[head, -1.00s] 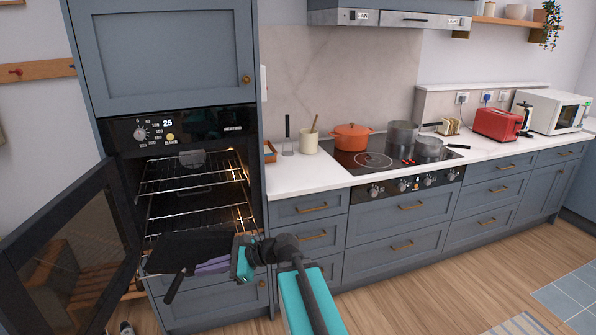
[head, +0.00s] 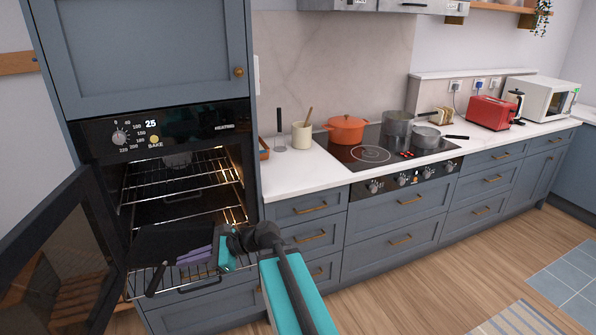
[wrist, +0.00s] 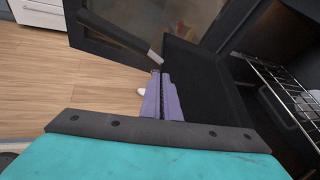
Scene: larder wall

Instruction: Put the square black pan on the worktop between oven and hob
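The square black pan (head: 172,240) is held about level in front of the open oven (head: 190,190). Its handle (head: 156,280) points toward the lower left. My gripper (head: 194,256) has its purple fingers closed together at the pan's edge near the handle; the exact contact is hard to see. In the wrist view the fingers (wrist: 162,97) meet the pan (wrist: 195,85) beside its handle (wrist: 146,67). The white worktop (head: 290,182) between oven and hob is to the right of the pan and higher. The black hob (head: 370,153) lies beyond it.
The oven door (head: 60,260) hangs open at left, near the pan. Oven racks (head: 180,190) are behind the pan. A utensil crock (head: 301,136) and a black-handled tool (head: 280,130) stand at the worktop's back; its front is clear. An orange pot (head: 346,129) stands on the hob.

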